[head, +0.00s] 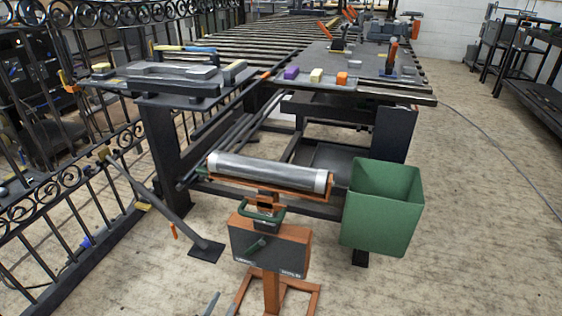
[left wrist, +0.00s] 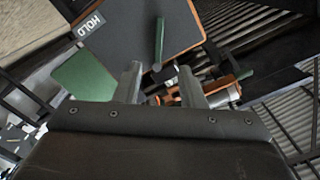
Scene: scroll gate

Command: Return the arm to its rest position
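My left gripper (head: 221,304) shows at the bottom edge of the head view, low and in front of the roller stand. In the left wrist view its two fingers (left wrist: 160,86) are apart with nothing held between them. The stand has a dark box with orange edges (head: 285,250) and a green lever (head: 257,244) on its front. In the left wrist view the box (left wrist: 130,28) and the lever (left wrist: 158,40) lie beyond the fingertips, apart from them. A metal roller (head: 268,172) sits on top of the stand. My right gripper is in neither view.
A green bin (head: 382,207) stands right of the stand. Behind are a dark workbench (head: 165,86) and a roller conveyor table (head: 330,90) with small coloured blocks. A black scrollwork railing (head: 75,195) runs along the left. Open floor (head: 480,230) lies at the right.

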